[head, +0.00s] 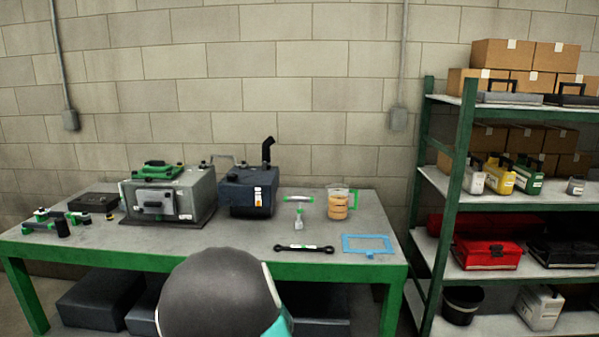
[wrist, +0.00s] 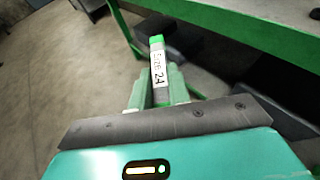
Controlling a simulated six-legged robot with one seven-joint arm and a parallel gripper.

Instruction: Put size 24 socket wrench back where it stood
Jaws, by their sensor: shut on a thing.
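The size 24 socket wrench (wrist: 158,70) is in the wrist view, with a green end and a white label reading "Size 24". My gripper (wrist: 159,92) is shut on it, its pale green fingers on either side. The wrench sticks out beyond the fingers; its lower part is hidden. In the wrist view, it is over the floor beside the green table edge (wrist: 220,45). The head view does not show the gripper or the held wrench.
Small green-black parts (head: 62,226) lie at left. A green shelf rack (head: 450,200) stands right.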

